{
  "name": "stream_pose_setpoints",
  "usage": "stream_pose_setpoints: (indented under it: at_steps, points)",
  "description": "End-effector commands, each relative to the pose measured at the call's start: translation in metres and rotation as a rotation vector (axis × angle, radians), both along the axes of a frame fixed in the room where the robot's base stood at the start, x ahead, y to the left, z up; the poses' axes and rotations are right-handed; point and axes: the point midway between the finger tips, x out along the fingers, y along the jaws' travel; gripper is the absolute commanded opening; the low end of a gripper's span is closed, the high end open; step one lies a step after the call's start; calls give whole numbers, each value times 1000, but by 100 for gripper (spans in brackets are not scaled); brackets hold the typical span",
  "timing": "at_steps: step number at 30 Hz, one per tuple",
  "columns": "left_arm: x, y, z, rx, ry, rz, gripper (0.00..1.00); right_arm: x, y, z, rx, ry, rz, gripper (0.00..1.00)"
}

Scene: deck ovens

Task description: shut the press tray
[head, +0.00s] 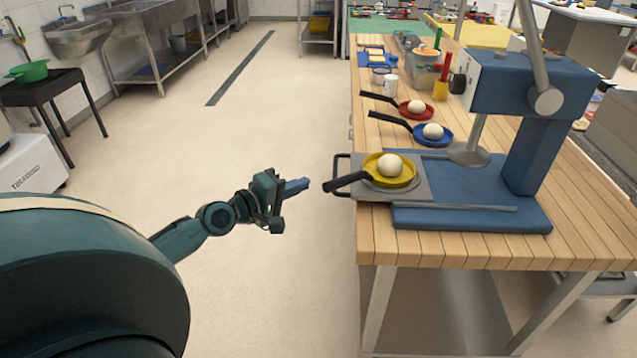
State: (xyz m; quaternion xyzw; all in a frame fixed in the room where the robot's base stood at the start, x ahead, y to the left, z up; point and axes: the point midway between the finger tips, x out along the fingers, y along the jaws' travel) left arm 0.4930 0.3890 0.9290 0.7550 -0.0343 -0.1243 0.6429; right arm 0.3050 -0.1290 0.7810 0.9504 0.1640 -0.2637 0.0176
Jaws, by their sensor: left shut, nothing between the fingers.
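The press is a blue machine (540,150) with a round grey plate (468,153) on a post, standing on the wooden table. Its grey press tray (420,188) sticks out to the left of the blue base, with a dark handle (340,168) past the table's left edge. A yellow pan (404,179) holding a pale dough ball (390,166) sits on the tray, its black handle pointing left. My left gripper (305,184) is shut and empty over the floor, left of the tray and pan handles and apart from them. My right gripper is not in view.
A blue pan (446,138) and a red pan (404,110), each with a dough ball, stand farther back on the wooden table (440,245). Cups and boxes lie beyond. The floor (260,130) left of the table is open. A black stool (45,95) stands far left.

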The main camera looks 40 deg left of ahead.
Motion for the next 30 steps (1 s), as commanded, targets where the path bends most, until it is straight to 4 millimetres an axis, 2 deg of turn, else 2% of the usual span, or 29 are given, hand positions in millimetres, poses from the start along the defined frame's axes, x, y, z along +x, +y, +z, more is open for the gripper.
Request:
stream_pose_setpoints:
  at_steps: [3,10,30]
  points:
    - [14,-12,3,-5,-1,0,0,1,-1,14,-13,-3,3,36]
    - [26,-32,-7,-1,-1,0,0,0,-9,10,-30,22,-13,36]
    - [28,-35,-9,2,0,-1,0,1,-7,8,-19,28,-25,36]
